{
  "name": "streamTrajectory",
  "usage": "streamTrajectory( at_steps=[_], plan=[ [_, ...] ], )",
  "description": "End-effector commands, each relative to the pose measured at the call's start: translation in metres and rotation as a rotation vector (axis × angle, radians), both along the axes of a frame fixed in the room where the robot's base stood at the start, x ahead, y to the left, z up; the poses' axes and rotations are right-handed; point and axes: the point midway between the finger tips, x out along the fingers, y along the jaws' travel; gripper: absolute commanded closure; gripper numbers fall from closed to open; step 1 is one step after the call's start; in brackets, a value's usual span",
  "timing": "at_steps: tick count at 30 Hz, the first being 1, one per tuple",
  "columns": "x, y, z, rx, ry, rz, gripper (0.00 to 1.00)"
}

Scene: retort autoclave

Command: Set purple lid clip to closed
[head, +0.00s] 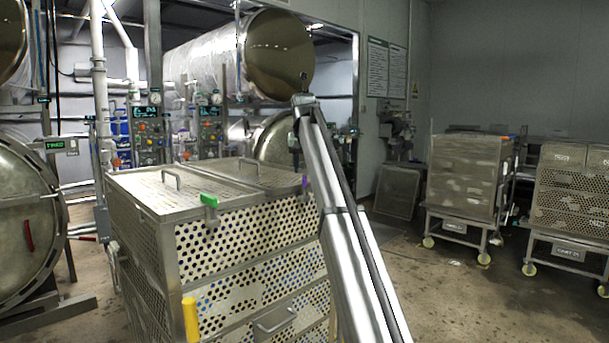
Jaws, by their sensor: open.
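The purple lid clip (305,181) is a small piece at the right part of the front lid edge of the perforated metal basket cart (250,235). It shows just left of my arm, which may cover part of it. It is too small to tell whether it is open or closed. A green clip (209,201) sits on the same front edge, further left, and bends over the rim. The two-panel metal lid (190,185) lies flat on the cart. My arm rises in front of the cart's right side. My gripper and its fingertips cannot be made out.
A yellow handle (190,320) stands at the cart's near corner. A round retort door (25,225) is at the left. Other carts (470,180) stand at the right on wheels. The floor between them and my arm is clear. A large steel tank (215,55) is behind.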

Motion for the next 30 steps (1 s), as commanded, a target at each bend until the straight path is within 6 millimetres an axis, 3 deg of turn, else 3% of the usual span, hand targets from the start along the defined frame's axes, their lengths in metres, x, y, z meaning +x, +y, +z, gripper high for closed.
streamTrajectory(
  at_steps=[3,9,20,30],
  plan=[
    [0.006,0.000,-0.015,0.000,0.002,0.000,0.57],
    [0.012,0.000,-0.028,0.000,0.000,0.000,0.57],
    [0.013,0.000,-0.031,0.000,0.000,0.000,0.57],
    [0.013,0.000,-0.031,0.000,0.000,0.000,0.89]
  ],
)
